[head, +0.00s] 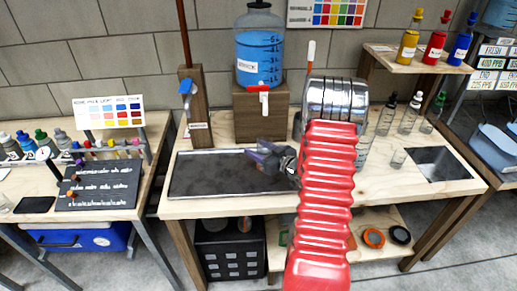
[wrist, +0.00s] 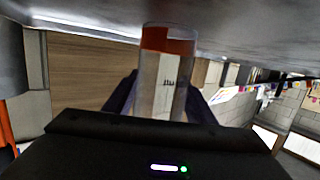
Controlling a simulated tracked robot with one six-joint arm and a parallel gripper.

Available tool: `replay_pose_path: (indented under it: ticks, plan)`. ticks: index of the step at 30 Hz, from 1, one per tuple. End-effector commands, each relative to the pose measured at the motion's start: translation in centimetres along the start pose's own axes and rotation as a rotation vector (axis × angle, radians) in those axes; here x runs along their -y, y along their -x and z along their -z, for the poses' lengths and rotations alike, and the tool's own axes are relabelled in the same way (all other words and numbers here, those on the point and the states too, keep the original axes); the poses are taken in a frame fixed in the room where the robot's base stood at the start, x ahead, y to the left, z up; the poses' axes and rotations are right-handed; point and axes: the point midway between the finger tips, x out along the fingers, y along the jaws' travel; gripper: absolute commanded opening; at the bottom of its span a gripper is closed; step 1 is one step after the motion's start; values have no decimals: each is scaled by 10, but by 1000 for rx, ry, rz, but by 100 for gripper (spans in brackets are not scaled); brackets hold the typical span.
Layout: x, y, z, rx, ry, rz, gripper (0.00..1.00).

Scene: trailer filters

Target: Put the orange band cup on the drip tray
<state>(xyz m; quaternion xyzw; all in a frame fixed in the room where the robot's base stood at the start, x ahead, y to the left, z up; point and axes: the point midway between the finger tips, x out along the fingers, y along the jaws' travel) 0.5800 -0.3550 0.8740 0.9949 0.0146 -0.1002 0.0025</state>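The orange band cup (wrist: 162,75) is a clear cup with an orange band and dark lettering. In the wrist view it stands between the two purple fingers of my gripper (wrist: 160,98), which appear closed on its sides. The banded end points to the grey surface at the top of that view; I cannot tell whether it touches. In the head view my gripper (head: 262,160) is low over the right part of the dark drip tray (head: 205,176). The cup is not clearly seen there, and my red arm hides the bench to the right.
A blue water jug (head: 259,55) with a tap stands on a wooden block (head: 258,112) behind the tray. A wooden post (head: 197,105) stands left of it. Clear glasses and bottles (head: 408,115) stand to the right, near a sunken basin (head: 437,164). The tray's left half is clear.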

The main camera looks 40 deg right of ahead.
Motion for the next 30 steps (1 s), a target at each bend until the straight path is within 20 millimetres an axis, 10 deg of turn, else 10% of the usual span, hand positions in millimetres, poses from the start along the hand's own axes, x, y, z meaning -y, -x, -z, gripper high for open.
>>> replay_pose_path:
  ticks: [16, 30]
  plan:
    - [-1, 4, 2, 0, -1, -3, 62]
    - [-2, 66, 2, 0, -2, -3, 62]
